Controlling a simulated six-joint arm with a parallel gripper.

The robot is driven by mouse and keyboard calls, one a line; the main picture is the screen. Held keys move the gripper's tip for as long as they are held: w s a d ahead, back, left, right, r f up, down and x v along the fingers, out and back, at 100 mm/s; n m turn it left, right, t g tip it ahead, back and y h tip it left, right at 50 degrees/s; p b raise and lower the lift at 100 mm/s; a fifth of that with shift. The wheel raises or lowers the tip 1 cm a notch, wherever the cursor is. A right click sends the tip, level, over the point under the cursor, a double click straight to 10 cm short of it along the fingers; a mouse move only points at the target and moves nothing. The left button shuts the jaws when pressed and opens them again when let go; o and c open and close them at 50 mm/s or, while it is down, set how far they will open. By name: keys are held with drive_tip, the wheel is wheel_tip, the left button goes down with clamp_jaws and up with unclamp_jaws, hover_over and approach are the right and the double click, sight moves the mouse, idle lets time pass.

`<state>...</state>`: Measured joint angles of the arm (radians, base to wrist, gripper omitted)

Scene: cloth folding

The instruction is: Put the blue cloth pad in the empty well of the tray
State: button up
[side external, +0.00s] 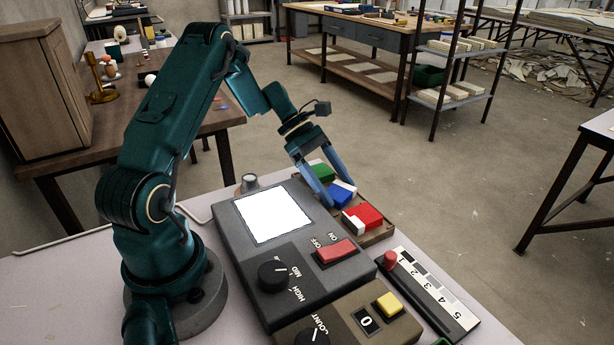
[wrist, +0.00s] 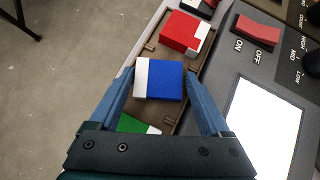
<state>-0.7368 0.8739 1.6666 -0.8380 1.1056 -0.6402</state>
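The blue cloth pad (side external: 341,197) has a white band along one side. In the wrist view the blue pad (wrist: 165,80) lies between the fingertips of my gripper (wrist: 160,75), which close on its two sides. In the side view my gripper (side external: 338,193) points down over the brown tray (side external: 378,236). The pad is over the tray's middle, turned at an angle to its edges; I cannot tell whether it touches the tray floor. A red-and-white pad (side external: 362,217) lies at one end of the tray, and a green-and-white pad (side external: 321,172) at the other, partly hidden by my gripper.
A grey control box (side external: 240,229) with a white screen and a red switch (side external: 336,251) stands right beside the tray. A slider panel (side external: 428,290) with a red knob lies near the tray's red-pad end. A small round knob (side external: 250,182) stands behind the box.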

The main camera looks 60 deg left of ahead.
drive_tip(key=shift+a+r, duration=0.1)
drive_tip(key=shift+r, duration=0.15)
drive_tip(key=v, duration=1.1)
drive_tip(key=s+d+r+m+g+y, duration=0.1)
drive_tip(key=s+d+r+m+y, duration=0.15)
drive_tip(key=d+m, duration=0.3)
drive_tip(key=s+d+r+m+g+y, duration=0.1)
drive_tip(key=s+d+r+m+y, duration=0.1)
drive_tip(key=d+r+m, duration=0.3)
drive_tip(key=s+d+f+m+t+y, duration=0.2)
drive_tip(key=s+d+m+t+y, duration=0.2)
drive_tip(key=s+d+m, duration=0.4)
drive_tip(key=s+m, duration=0.1)
drive_tip(key=m, duration=0.3)
drive_tip(key=shift+s, duration=0.35)
drive_tip(key=shift+f, duration=0.1)
